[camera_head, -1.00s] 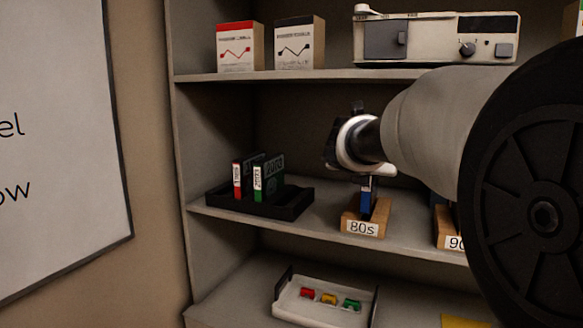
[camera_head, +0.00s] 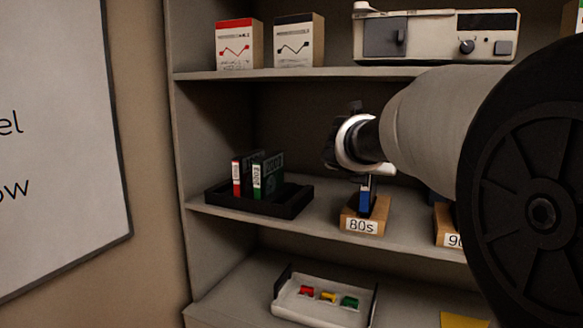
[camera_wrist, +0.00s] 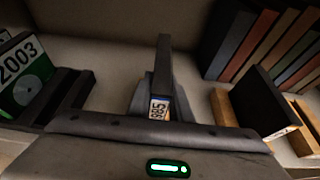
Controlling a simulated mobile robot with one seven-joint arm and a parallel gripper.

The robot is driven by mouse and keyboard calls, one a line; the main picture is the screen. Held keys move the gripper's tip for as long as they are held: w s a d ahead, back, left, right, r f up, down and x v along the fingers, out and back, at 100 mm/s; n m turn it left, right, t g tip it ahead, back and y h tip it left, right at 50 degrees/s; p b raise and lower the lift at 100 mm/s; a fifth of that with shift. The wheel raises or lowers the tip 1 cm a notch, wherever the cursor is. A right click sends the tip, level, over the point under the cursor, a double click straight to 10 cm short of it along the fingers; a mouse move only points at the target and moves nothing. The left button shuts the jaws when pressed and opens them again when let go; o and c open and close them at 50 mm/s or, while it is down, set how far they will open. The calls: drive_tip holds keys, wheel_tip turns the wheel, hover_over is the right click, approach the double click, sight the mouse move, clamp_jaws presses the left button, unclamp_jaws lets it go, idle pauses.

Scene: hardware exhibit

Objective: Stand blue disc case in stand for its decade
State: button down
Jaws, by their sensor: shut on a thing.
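The blue disc case (camera_head: 365,201) stands upright at the wooden stand labelled "80s" (camera_head: 362,226) on the middle shelf. In the wrist view the case (camera_wrist: 159,108) shows a label that seems to read 1985. My gripper (camera_head: 366,180) is shut on the case from above, and the case's lower end is at the stand's slot. Whether it rests on the slot's bottom is hidden. A second wooden stand (camera_head: 447,238), its label starting with "9", is to the right, partly hidden by my arm.
A black tray (camera_head: 290,205) with a red case (camera_head: 237,178) and a green case (camera_head: 257,180) is left of the 80s stand. A white tray (camera_head: 300,310) with small coloured pieces is on the shelf below. A beige device (camera_head: 430,38) stands on the shelf above.

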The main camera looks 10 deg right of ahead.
drive_tip(key=shift+f, duration=0.1)
drive_tip(key=shift+f+b, duration=1.25)
drive_tip(key=shift+f, duration=0.05)
drive_tip(key=c, duration=1.5)
unclamp_jaws()
drive_tip(key=shift+c, duration=0.2)
drive_tip(key=shift+s+a+b, duration=0.1)
drive_tip(key=shift+s+a, duration=0.65)
drive_tip(key=shift+s, duration=0.35)
drive_tip(key=shift+s+a+b, duration=0.1)
drive_tip(key=shift+s+a, duration=0.65)
drive_tip(key=shift+s, duration=0.4)
drive_tip(key=shift+s+a+b, duration=0.1)
drive_tip(key=shift+s+a, duration=0.65)
drive_tip(key=shift+s, duration=0.35)
